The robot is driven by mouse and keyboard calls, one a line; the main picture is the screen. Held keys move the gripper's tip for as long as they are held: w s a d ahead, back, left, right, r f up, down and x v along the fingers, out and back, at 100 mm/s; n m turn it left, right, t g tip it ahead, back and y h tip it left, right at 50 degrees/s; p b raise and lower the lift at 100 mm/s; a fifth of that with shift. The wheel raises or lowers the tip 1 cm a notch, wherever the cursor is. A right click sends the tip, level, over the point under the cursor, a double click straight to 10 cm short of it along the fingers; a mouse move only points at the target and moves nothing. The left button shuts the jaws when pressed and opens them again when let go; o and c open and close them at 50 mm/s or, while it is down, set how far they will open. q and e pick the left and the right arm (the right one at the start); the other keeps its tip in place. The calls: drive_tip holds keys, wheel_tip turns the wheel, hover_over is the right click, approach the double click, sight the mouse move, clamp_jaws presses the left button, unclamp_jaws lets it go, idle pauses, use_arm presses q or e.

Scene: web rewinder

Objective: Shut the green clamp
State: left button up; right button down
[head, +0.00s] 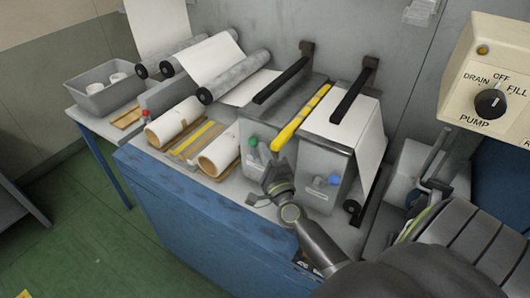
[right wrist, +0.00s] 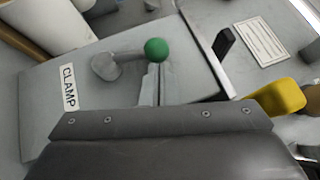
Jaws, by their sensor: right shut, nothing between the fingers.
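The green clamp knob (head: 253,141) is on the front face of a grey box, left of the yellow bar. In the right wrist view the green ball knob (right wrist: 156,50) ends a short grey lever (right wrist: 115,65), beside a label reading CLAMP (right wrist: 68,87). The lever points right from its pivot in that view. My right gripper (head: 270,172) is shut and empty, just below the knob in the head view. Its fingertips (right wrist: 154,82) lie close under the knob in the wrist view; I cannot tell whether they touch. My left gripper is not in view.
A yellow bar (head: 300,118) sticks out right of the knob. Paper rolls (head: 172,121) lie left on the blue cabinet (head: 190,215). A pump panel (head: 490,85) is at upper right. Green floor (head: 90,220) is clear at left.

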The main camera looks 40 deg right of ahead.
drive_tip(key=shift+w+r, duration=0.15)
drive_tip(key=shift+w+a+r+p, duration=0.2)
drive_tip(key=shift+w+r+p, duration=0.25)
drive_tip(key=shift+p, duration=0.3)
drive_tip(key=shift+w+a+r+p, duration=0.2)
drive_tip(key=shift+w+r+p, duration=0.1)
drive_tip(key=shift+w+p, duration=0.15)
drive_tip(key=shift+w+a+r+p, duration=0.2)
drive_tip(key=shift+w+a+p, duration=0.15)
drive_tip(key=shift+w, duration=0.35)
drive_tip(key=shift+w+a, duration=0.3)
drive_tip(key=shift+w, duration=0.5)
